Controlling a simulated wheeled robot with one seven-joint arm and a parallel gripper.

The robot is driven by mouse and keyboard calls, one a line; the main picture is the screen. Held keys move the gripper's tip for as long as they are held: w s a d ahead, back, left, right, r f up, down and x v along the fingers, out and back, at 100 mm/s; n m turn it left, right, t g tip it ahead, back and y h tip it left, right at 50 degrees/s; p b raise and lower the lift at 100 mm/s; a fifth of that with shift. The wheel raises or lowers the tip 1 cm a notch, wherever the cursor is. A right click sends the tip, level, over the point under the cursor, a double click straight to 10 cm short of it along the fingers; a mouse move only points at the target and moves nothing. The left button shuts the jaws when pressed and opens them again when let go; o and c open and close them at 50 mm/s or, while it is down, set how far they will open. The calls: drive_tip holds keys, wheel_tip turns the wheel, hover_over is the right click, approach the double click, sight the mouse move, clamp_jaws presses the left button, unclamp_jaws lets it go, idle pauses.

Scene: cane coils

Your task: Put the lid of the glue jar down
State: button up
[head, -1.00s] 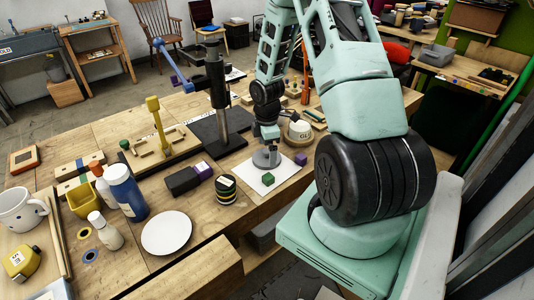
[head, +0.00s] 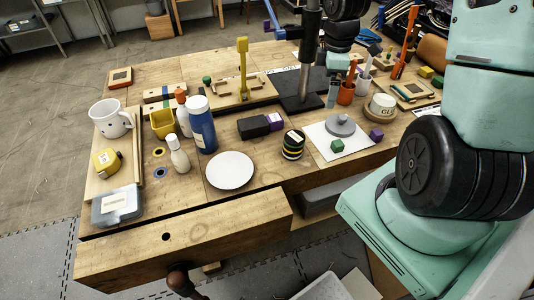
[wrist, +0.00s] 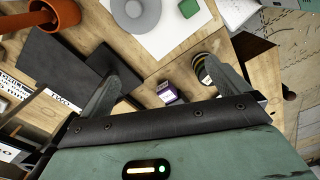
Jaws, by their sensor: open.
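The grey round lid (head: 341,126) with a knob on top lies on a white sheet (head: 326,148) on the workbench. It also shows at the top of the wrist view (wrist: 135,14), cut off by the edge. The white glue jar (head: 382,105), with dark lettering, stands open-topped on a round wooden base behind and right of the lid. My gripper (wrist: 163,58) is open and empty, with its two fingers apart. It is raised and clear of the lid, up near the black post in the head view.
A striped round stack (head: 293,144) stands left. The black post (head: 307,60) and an orange pot (head: 346,93) stand behind. The bench front holds a white plate (head: 230,170).

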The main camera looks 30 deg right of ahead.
drive_tip(key=s+a+r+m, duration=0.1)
drive_tip(key=s+a+r, duration=0.15)
drive_tip(key=a, duration=0.85)
drive_tip(key=s+a+r, duration=0.2)
drive_tip(key=a+r, duration=0.1)
drive_tip(key=a, duration=0.8)
drive_tip(key=s+a+r+m, duration=0.1)
drive_tip(key=s+a+r, duration=0.1)
drive_tip(key=s+a, duration=0.9)
drive_tip(key=s, duration=0.3)
drive_tip(key=shift+s+a+r+m+y, duration=0.15)
drive_tip(key=shift+s+r+m+y, duration=0.15)
drive_tip(key=shift+r, duration=0.1)
